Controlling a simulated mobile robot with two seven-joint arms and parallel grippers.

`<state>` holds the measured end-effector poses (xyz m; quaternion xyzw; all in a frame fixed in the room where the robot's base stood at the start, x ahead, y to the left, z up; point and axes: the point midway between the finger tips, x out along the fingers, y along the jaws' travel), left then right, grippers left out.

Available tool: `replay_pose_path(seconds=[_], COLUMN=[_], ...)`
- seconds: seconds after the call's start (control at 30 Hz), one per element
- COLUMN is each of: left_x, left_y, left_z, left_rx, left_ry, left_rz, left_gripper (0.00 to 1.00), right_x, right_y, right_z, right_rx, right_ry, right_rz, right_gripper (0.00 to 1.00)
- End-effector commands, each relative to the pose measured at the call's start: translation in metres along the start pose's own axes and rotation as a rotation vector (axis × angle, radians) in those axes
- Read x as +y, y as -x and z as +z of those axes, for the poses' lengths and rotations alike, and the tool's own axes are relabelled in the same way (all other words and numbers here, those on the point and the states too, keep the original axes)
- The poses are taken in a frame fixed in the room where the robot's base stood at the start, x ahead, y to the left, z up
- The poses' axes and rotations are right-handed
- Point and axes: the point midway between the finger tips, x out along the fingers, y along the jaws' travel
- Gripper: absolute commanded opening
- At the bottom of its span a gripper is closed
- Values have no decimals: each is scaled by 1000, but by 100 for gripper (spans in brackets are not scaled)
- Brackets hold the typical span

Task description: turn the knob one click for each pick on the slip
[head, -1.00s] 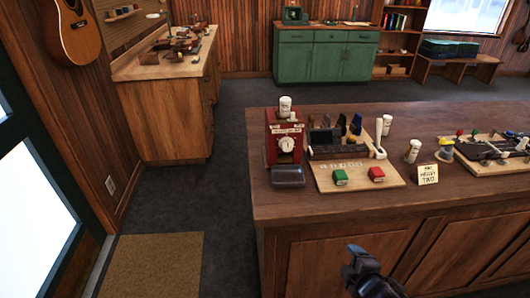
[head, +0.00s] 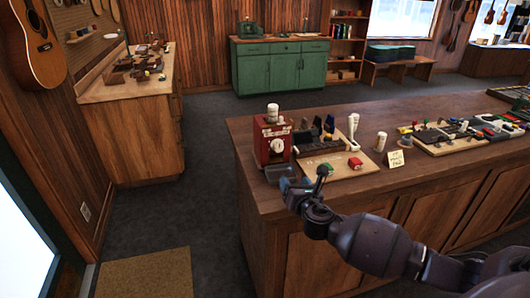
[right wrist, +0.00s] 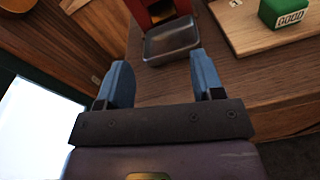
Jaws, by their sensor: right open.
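A red box (head: 272,143) with a round white knob (head: 277,146) on its front stands at the left end of the wooden counter. In the right wrist view only the bottom of the red box (right wrist: 163,10) shows, and the knob is out of frame. A grey metal tray (right wrist: 171,41) sits at its foot. A small cream slip (head: 395,159) stands on the counter to the right; its writing is too small to read surely. My right gripper (head: 302,182) is open and empty, near the counter's front edge, before and below the knob, not touching it. My left gripper is not in view.
A wooden board (head: 341,167) right of the box carries a red block (head: 355,163) and a green block (right wrist: 285,13). A white cup (head: 272,113) stands on the box. Aisle floor left of the counter is clear.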

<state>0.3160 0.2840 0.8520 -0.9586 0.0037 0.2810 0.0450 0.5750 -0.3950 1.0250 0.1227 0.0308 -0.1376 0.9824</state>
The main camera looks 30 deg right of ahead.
Motion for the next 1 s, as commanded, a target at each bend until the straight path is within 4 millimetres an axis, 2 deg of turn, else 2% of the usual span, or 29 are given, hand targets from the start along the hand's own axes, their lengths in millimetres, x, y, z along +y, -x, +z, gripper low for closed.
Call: replay_pose_path(seconds=[0.03,0.1,0.27,0.47,0.8,1.0], left_x=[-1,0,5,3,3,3], left_y=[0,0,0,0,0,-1], left_z=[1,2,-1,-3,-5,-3], left_rx=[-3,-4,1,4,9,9], left_ry=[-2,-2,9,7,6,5], left_rz=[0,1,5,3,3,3], left_gripper=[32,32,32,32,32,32], right_x=[-1,-2,-2,0,5,7], right_y=[-12,-24,-37,-54,-105,-129], right_z=[12,23,36,38,41,43], right_rx=[-28,-59,-94,-98,-97,-96], right_ry=[116,249,395,407,401,402], right_rz=[24,50,74,76,75,76], right_gripper=[61,61,61,61,61,61])
